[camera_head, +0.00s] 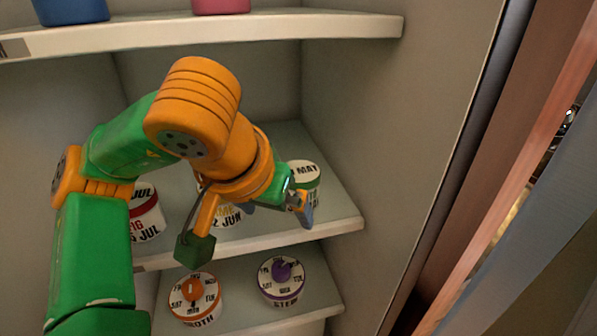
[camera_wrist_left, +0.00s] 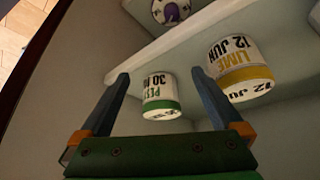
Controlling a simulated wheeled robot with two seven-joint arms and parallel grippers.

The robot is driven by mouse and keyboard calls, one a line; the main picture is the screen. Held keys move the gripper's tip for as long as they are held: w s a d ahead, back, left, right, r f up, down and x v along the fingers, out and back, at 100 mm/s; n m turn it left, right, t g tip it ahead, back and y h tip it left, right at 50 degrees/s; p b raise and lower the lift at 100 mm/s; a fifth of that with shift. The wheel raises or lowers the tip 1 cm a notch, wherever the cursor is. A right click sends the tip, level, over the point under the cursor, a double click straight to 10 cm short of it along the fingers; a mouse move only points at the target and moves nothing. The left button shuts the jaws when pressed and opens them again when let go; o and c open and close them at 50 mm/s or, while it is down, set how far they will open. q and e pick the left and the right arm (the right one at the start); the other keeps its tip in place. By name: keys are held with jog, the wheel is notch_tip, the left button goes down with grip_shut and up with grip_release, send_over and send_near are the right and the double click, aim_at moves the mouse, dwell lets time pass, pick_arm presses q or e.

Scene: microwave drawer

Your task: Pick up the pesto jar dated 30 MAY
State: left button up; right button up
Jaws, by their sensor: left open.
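The pesto jar (camera_head: 307,171) stands at the right end of the middle shelf, a white jar with a green band and MAY showing on top. It is partly hidden by my left gripper. In the left wrist view the pesto jar (camera_wrist_left: 160,92) reads 30 with cut-off lettering, and lies between the two fingers in the picture, with nothing gripped. My left gripper (camera_head: 280,210) is open at the jar's front; its fingers also frame the left wrist view (camera_wrist_left: 160,74). I cannot tell how far the fingertips are from the jar. My right gripper is not in view.
The yellow-banded lime jar (camera_wrist_left: 240,70), marked 12 JUN, is close beside the right finger in the wrist view. A red-lettered JUL jar (camera_head: 145,213) stands further left. The upper shelf (camera_head: 300,25) overhangs; a cabinet wall (camera_head: 390,130) bounds the right.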

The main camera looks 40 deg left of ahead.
aim_at(299, 171)
pick_arm(q)
jog(key=w, duration=0.3)
jog(key=w+a, duration=0.1)
jog(key=w, duration=0.2)
jog(key=w+a, duration=0.1)
jog(key=w, duration=0.2)
jog(key=shift+w+a, duration=0.1)
jog(key=shift+w, duration=0.1)
jog(key=x, duration=0.2)
jog(key=shift+w+f, duration=0.25)
jog(key=shift+f, duration=0.1)
jog(key=c, duration=1.3)
